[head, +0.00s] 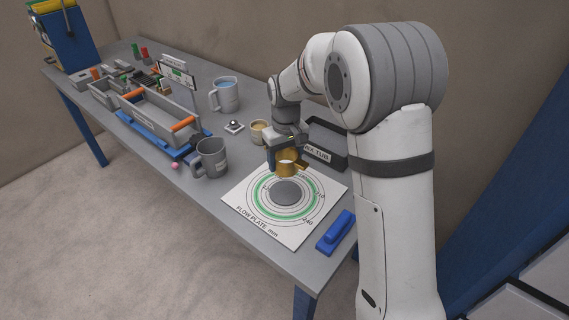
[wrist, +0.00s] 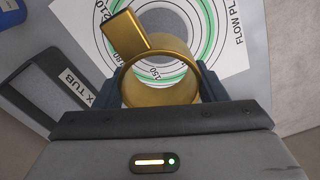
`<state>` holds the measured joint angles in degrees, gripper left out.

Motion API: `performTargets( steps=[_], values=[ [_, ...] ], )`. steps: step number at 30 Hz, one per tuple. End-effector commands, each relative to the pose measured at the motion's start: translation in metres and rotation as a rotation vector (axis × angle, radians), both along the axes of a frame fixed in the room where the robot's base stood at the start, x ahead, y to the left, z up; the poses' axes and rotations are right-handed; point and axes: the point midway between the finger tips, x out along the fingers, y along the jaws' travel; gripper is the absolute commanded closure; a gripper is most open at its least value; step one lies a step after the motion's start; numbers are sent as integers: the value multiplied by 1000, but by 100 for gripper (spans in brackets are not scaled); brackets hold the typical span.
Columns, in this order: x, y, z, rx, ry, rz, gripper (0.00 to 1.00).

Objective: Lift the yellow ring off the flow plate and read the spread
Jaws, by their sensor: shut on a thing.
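The yellow ring (head: 287,168) is a brass-coloured open cylinder with a side tab. My gripper (head: 285,155) is shut on it and holds it above the flow plate (head: 240,201). In the wrist view the ring (wrist: 188,90) sits between both dark fingers, its tab pointing up and left. The flow plate is a white square with printed circles, numbers and a green band. A round grey spread (head: 286,193) lies at its centre, inside the green band. In the wrist view the ring hides part of the spread (wrist: 172,20), so its full edge cannot be read there.
A dark tub (head: 326,145) with a label stands behind the plate. A blue tool (head: 336,232) lies at its right. A grey mug (head: 211,158), another mug with blue liquid (head: 225,95), a small tan cup (head: 258,132) and a grey tray (head: 160,117) stand left and behind.

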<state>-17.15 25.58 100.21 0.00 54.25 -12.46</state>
Motion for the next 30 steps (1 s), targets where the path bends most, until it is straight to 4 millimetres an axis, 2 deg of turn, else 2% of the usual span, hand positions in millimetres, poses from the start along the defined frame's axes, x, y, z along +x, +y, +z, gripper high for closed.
performTargets(
  steps=[30],
  values=[
    [1,-1,52,1,-2,-2,67]
  ],
)
